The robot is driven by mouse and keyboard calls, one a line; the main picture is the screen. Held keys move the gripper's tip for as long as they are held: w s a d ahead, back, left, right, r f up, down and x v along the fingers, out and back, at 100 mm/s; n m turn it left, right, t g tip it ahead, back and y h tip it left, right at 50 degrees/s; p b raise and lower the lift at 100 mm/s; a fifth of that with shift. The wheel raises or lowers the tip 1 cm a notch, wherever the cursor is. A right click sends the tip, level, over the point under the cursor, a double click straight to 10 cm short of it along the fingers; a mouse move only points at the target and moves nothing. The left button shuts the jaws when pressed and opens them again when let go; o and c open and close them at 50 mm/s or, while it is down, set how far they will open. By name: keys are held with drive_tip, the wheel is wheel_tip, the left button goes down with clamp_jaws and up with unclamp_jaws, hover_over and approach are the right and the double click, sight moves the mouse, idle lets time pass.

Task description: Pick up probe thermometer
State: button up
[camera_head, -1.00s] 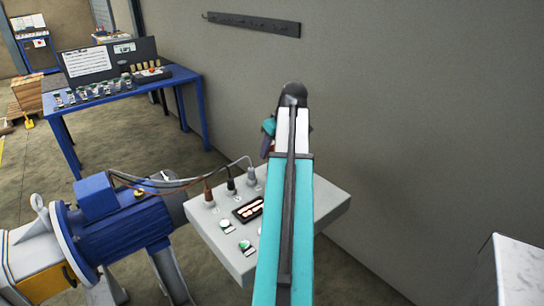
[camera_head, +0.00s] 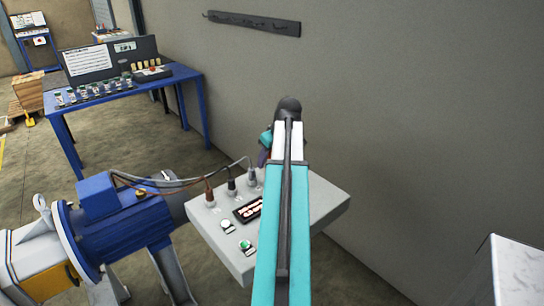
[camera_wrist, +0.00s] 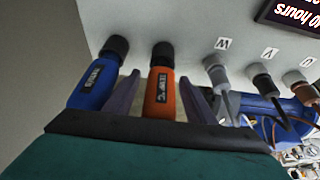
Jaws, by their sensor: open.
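The probe thermometer (camera_wrist: 160,95) is an orange handheld tool with a black end and a dark label that seems to read TEMP °C, in the middle of the wrist view. A blue tool (camera_wrist: 96,83) with a similar black end and dark label is left of it. My gripper (camera_wrist: 162,88) is open, with one purple finger on each side of the orange tool, the left finger between the two tools. I cannot tell whether the fingers touch it. In the head view my gripper (camera_head: 266,146) is mostly behind my arm, and both tools are hidden.
A grey control box (camera_head: 328,196) with cable plugs, a small display and buttons lies below my arm. A blue motor (camera_head: 128,220) stands left of it. A blue table (camera_head: 120,95) with small items is behind. A grey wall rises at the right.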

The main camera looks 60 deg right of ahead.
idle(0.3)
drive_tip(key=c, duration=1.1)
drive_tip(key=shift+r, duration=0.1)
drive_tip(key=shift+r+b, duration=0.45)
drive_tip(key=shift+r, duration=1)
drive_tip(key=shift+s+r, duration=0.1)
drive_tip(key=shift+r, duration=0.15)
drive_tip(key=s+a, duration=0.3)
drive_tip(key=s+a+r+b, duration=0.1)
drive_tip(key=s+a, duration=0.3)
drive_tip(key=s+a+b, duration=0.1)
drive_tip(key=s+a, duration=0.3)
drive_tip(key=shift+a+r, duration=0.2)
drive_tip(key=shift+a, duration=0.05)
